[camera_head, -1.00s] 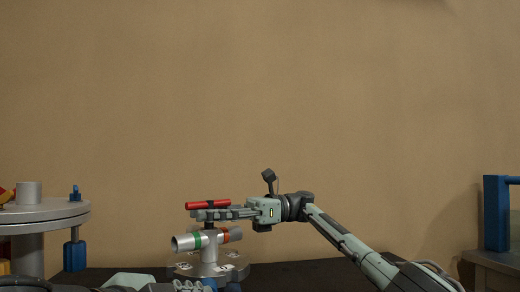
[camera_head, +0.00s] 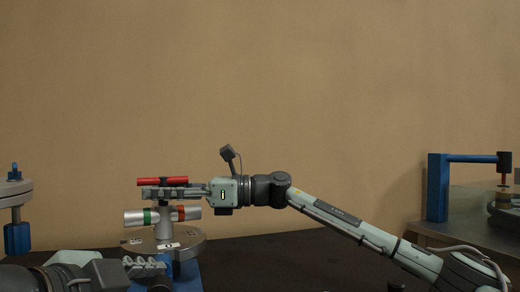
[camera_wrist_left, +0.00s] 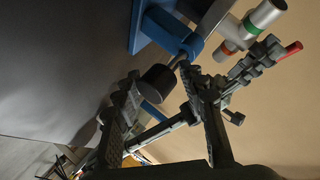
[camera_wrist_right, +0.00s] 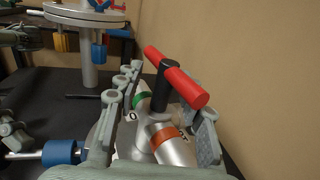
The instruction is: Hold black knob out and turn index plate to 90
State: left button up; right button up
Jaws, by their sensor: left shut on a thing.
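The index plate (camera_head: 190,244) is a grey disc with white number labels. On it stands a silver hub with a cross tube (camera_wrist_right: 172,148) banded green and orange, topped by a red T-handle (camera_head: 162,182) on a black stem. My right gripper (camera_head: 152,193) is level around the stem, just under the red bar; its fingers stand apart on both sides in the right wrist view (camera_wrist_right: 160,88). The black knob (camera_wrist_left: 157,83) sits between the fingers of my left gripper (camera_wrist_left: 160,100), on a rod from the blue block (camera_wrist_left: 172,32). In the head view the left gripper (camera_head: 150,268) is low beside the plate.
A round grey stand (camera_wrist_right: 88,15) with blue and yellow hanging parts is to the left, partly cut off in the head view. A blue bracket (camera_head: 437,190) stands on a grey table at the right. A plain tan wall is behind; the dark bench between is clear.

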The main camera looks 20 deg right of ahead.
jog(key=v, duration=1.2)
jog(key=s+d+r+t+y, duration=0.1)
jog(key=d+r+t+y, duration=0.1)
jog(key=r, duration=1)
jog(key=s+d+r+t+y, duration=0.1)
jog(key=d+r, duration=0.4)
jog(key=r, duration=0.7)
jog(key=shift+s+r+t+y, duration=0.3)
jog(key=shift+t+y, duration=0.6)
jog(key=shift+t, duration=0.2)
